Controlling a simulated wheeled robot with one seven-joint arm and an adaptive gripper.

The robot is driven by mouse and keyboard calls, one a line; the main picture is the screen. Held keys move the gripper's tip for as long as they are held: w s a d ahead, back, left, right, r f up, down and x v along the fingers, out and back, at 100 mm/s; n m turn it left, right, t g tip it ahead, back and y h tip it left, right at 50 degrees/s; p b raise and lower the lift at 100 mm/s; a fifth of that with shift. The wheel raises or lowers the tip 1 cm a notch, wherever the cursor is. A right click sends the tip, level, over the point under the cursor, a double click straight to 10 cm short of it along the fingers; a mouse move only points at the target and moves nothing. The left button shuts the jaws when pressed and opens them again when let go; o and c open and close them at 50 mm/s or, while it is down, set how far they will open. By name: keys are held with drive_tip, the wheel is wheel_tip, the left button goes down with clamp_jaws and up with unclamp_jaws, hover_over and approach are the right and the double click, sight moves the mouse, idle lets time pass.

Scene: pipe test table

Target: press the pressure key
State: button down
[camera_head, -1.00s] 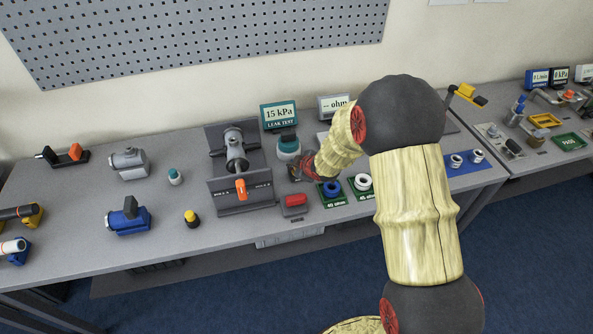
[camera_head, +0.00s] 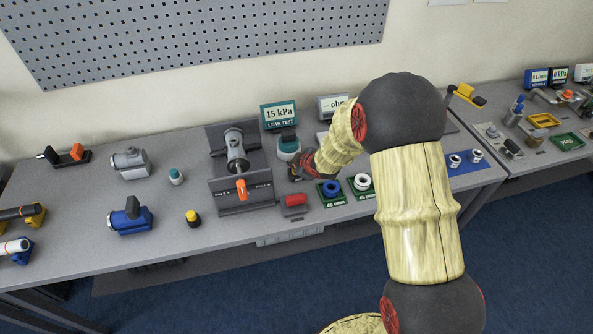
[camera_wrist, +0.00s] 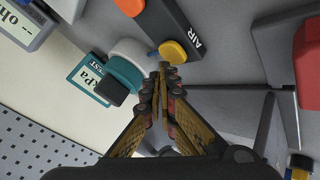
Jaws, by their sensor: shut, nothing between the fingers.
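My gripper (camera_head: 303,170) is shut and empty, low over the table beside the teal-and-white round unit (camera_head: 288,146). In the wrist view, the closed fingertips (camera_wrist: 163,70) are close to a yellow round button (camera_wrist: 172,50) on a black block marked AIR (camera_wrist: 180,22). I cannot tell whether they touch it. The leak test display (camera_head: 279,114) reads 15 kPa. A red key (camera_head: 294,200) on a grey base sits in front of my gripper; it also shows in the wrist view (camera_wrist: 308,55). No label reads "pressure key". My gripper hides part of the table behind it.
Blue and white rings (camera_head: 331,187) on green pads lie to the right. The ohm display (camera_head: 333,106) is behind. Bare table lies around the yellow-topped black piece (camera_head: 192,219).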

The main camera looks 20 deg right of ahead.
drive_tip(key=shift+f, duration=0.35)
drive_tip(key=shift+f+b, duration=0.45)
drive_tip(key=shift+b, duration=0.1)
idle(0.4)
drive_tip(key=shift+r, duration=0.1)
drive_tip(key=shift+r+p, duration=0.8)
drive_tip(key=shift+f, duration=0.15)
idle(0.3)
drive_tip(key=shift+f+b, duration=0.3)
drive_tip(key=shift+b, duration=0.05)
drive_tip(key=shift+f, duration=0.3)
idle(1.1)
drive_tip(key=shift+r+p, duration=0.4)
drive_tip(key=shift+r, duration=0.35)
